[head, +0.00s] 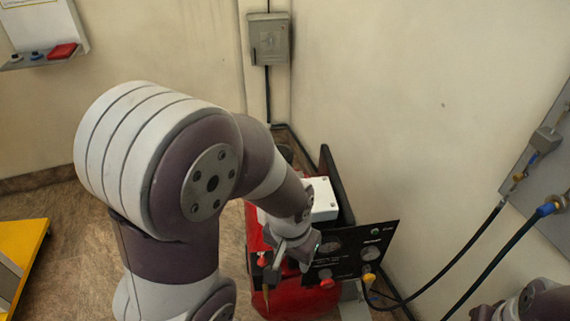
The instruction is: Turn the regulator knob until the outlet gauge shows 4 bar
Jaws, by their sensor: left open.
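A black panel (380,240) with small gauges stands on a red unit at the lower middle. One round gauge (332,245) sits near the panel's left, and a paler gauge (370,253) sits to its right. Their readings are too small to tell. A red knob (327,283) and a yellow knob (368,278) show at the panel's lower edge; I cannot tell which is the regulator knob. My left gripper (290,256) is open at the panel's left edge. Its fingers partly hide the panel and I cannot tell whether they touch anything. My right gripper is out of view.
Black hoses (453,257) run from the panel to a grey wall board (545,178) on the right. A yellow platform (25,245) stands at the left. A grey wall box (268,39) hangs behind. My left arm covers much of the middle.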

